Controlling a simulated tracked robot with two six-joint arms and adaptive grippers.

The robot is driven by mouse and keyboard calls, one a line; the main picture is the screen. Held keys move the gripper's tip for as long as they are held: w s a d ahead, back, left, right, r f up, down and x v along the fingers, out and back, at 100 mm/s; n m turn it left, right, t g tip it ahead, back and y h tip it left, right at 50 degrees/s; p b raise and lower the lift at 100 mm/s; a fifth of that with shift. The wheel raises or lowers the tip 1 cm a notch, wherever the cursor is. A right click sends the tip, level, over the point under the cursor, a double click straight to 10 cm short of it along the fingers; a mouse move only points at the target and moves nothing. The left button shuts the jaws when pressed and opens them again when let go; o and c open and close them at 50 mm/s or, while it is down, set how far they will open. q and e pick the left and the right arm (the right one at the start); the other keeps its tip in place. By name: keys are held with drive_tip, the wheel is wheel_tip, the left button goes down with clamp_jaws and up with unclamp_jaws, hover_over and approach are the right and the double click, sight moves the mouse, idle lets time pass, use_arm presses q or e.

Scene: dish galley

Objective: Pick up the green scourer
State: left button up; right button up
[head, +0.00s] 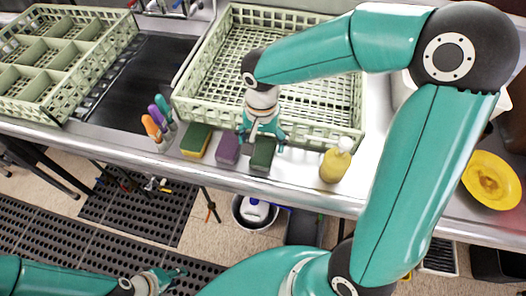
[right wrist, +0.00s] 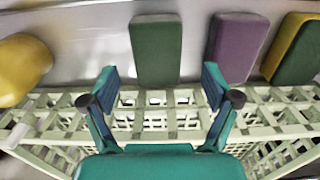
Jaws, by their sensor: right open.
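The green scourer (head: 262,157) is a dark green block on the steel counter, in front of the pale green rack. It also shows in the right wrist view (right wrist: 156,50), upper middle. My right gripper (head: 261,138) is open and empty, just above and behind the scourer, over the rack's front edge. In the right wrist view its two fingertips (right wrist: 158,87) are spread wider than the scourer, which appears beyond them; I see no contact. My left gripper (head: 170,279) is low at the left over the floor, away from the counter; its jaw opening is too small to judge.
A purple block (head: 227,150) stands close left of the scourer, then a yellow-and-green sponge (head: 196,141). A yellow soap bottle (head: 335,162) stands to the right, with bare counter between. The rack's front wall (right wrist: 170,120) lies under the right gripper. The counter's front edge is near.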

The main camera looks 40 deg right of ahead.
sight(263, 150)
drive_tip(key=f, duration=0.4)
drive_tip(key=shift+s+f, duration=0.1)
drive_tip(key=shift+s, duration=0.1)
drive_tip(key=c, duration=0.9)
